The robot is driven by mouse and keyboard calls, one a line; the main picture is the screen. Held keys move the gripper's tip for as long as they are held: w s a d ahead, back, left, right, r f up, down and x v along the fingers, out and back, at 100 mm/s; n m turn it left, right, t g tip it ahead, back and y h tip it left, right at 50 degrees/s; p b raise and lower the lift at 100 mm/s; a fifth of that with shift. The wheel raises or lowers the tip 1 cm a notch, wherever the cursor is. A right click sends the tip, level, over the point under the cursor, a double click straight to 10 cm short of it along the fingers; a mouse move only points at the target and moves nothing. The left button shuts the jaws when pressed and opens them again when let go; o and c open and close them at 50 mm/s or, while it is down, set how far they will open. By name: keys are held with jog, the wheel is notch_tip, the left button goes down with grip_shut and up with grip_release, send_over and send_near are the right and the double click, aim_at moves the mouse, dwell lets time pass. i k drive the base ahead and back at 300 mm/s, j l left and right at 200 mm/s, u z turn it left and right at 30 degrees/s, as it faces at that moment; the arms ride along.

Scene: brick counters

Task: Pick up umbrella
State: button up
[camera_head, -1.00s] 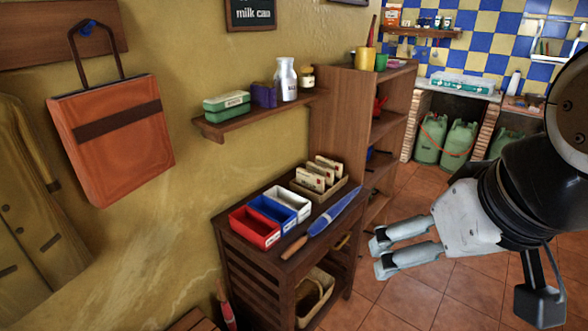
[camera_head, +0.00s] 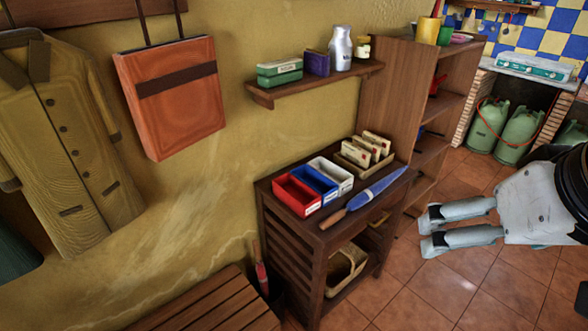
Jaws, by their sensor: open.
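A closed blue umbrella (camera_head: 378,190) with a wooden handle lies across the front edge of the dark wooden cabinet top. Its handle points to the lower left, towards the bench. My gripper (camera_head: 428,232) is to the right of the cabinet, in front of the tall shelf. Its two pale fingers point left and are open with nothing between them. It is apart from the umbrella. A slim red item with a wooden handle (camera_head: 261,276) stands upright at the cabinet's left side; I cannot tell whether it is another umbrella.
The cabinet top (camera_head: 322,235) also holds red (camera_head: 297,194), blue (camera_head: 314,182) and white (camera_head: 331,175) bins and a card box (camera_head: 352,162). A tall shelf (camera_head: 385,100) stands behind. A slatted bench (camera_head: 205,305) is at the lower left. Tiled floor (camera_head: 405,290) lies clear to the right.

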aim_at(365, 196)
jog(key=i+l+u, duration=0.5)
jog(key=l+u, duration=0.25)
jog(key=l, duration=0.15)
